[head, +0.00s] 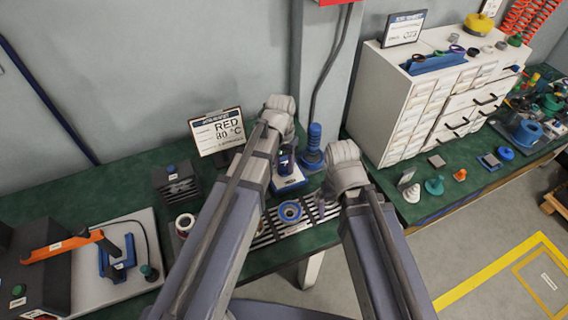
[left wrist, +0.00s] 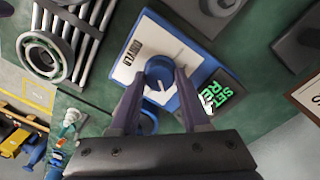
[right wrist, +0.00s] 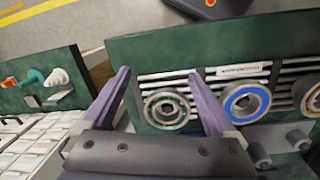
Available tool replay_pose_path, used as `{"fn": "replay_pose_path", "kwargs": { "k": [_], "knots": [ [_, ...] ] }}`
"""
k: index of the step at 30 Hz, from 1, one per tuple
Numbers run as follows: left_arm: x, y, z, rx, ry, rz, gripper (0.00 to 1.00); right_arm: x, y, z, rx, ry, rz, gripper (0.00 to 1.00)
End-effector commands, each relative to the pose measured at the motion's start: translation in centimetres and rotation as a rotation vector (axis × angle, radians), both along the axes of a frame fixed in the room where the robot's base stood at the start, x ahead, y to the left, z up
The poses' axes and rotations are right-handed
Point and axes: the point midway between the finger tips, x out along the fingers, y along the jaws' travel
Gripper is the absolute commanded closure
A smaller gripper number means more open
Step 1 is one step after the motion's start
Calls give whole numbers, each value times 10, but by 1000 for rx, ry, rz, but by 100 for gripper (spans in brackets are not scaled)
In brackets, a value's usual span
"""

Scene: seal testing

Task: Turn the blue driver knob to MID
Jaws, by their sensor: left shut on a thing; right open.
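The blue driver knob (left wrist: 159,69) sits on a white-faced panel (left wrist: 128,72) with a blue body, next to a small dark screen with green letters (left wrist: 219,92). The letters are partly cut by my finger, so I cannot read the setting. My left gripper (left wrist: 160,80) is shut on the knob, one finger on each side. In the head view the driver unit (head: 289,183) stands under my left gripper (head: 285,160), and the knob is hidden there. My right gripper (right wrist: 163,92) is open and empty, above the slatted rack near a bearing ring (right wrist: 167,108).
The slatted rack (head: 262,238) holds several rings, including a blue one (head: 290,211). A blue cylinder tool (head: 313,148) stands behind the driver unit. A sign reading RED 80 °C (head: 217,132) is at the back. A white drawer cabinet (head: 400,110) stands to the right.

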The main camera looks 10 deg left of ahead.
Motion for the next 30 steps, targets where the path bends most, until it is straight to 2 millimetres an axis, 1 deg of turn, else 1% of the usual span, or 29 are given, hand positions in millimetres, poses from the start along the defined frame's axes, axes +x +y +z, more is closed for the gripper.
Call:
{"fn": "replay_pose_path", "kwargs": {
  "k": [6,7,14,23,26,30],
  "knots": [
    [0,0,0,-1,0,-1,100,0,0,0,0,0,0,8],
    [0,0,0,-1,0,-1,51,0,0,0,0,0,0,8],
    [0,0,0,0,0,-1,25,0,0,0,0,0,0,8],
    [0,0,1,0,0,-2,24,0,0,1,0,0,0,8],
    [0,0,5,0,0,-2,24,0,0,5,0,0,0,8],
    [0,0,15,0,0,-1,24,0,0,15,0,0,0,8]
  ]
}}
